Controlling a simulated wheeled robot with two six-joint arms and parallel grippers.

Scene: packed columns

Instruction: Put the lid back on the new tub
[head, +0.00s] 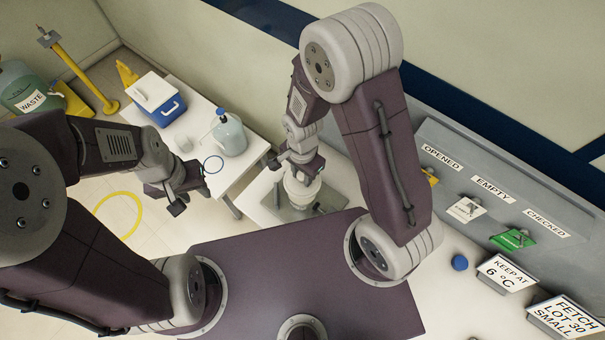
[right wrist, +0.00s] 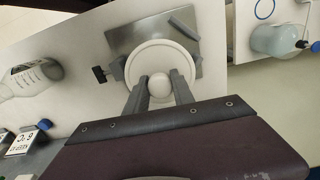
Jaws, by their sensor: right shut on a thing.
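My right gripper (head: 303,172) is shut on the knob of a round white lid (head: 302,185). In the right wrist view the fingers (right wrist: 158,92) close on both sides of the pale round knob, and the white lid (right wrist: 150,60) spreads out beyond them. The lid is over a grey plate fixture (head: 290,209) with dark clamp pieces, also in the right wrist view (right wrist: 128,37). A white tub appears to be beneath the lid, largely hidden; I cannot tell whether the lid touches its rim. My left gripper (head: 189,199) is empty and open, away to the left.
A side table (head: 235,165) holds a blue and white cooler (head: 163,103) and a clear jug (head: 229,134). Tags hang on a grey board (head: 460,175) labelled opened, empty and checked. A blue cap (head: 459,262) and sign stands (head: 500,272) are on the right counter.

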